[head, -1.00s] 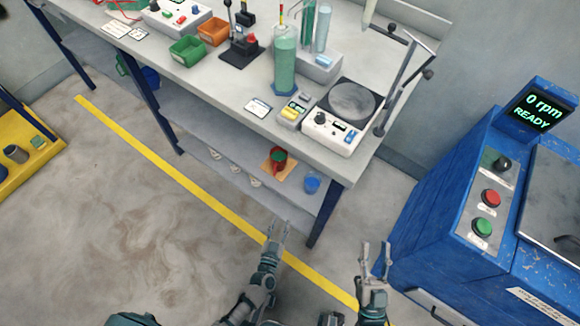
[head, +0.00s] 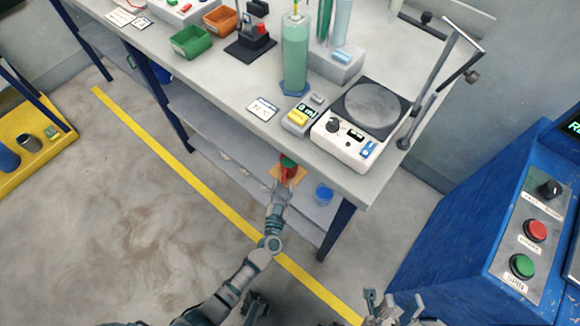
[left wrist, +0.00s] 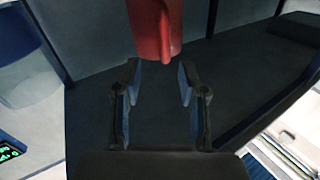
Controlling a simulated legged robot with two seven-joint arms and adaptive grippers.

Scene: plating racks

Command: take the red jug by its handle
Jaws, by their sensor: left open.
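The red jug (head: 285,172) sits on an orange mat (head: 273,173) on the lower shelf of the workbench, with a green top or contents showing. My left gripper (head: 284,188) reaches under the bench edge, right in front of the jug, and partly hides it. In the left wrist view, the red jug (left wrist: 150,22) is at the top centre, just beyond and roughly between the fingertips of my open left gripper (left wrist: 158,72). Nothing is between the fingers. My right gripper (head: 393,300) is low in the head view, open and empty.
A blue cup (head: 323,195) stands on the shelf right of the jug. The bench top (head: 235,95) overhangs the shelf, and a dark blue leg (head: 337,230) stands at the right. A blue machine (head: 470,240) is further right.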

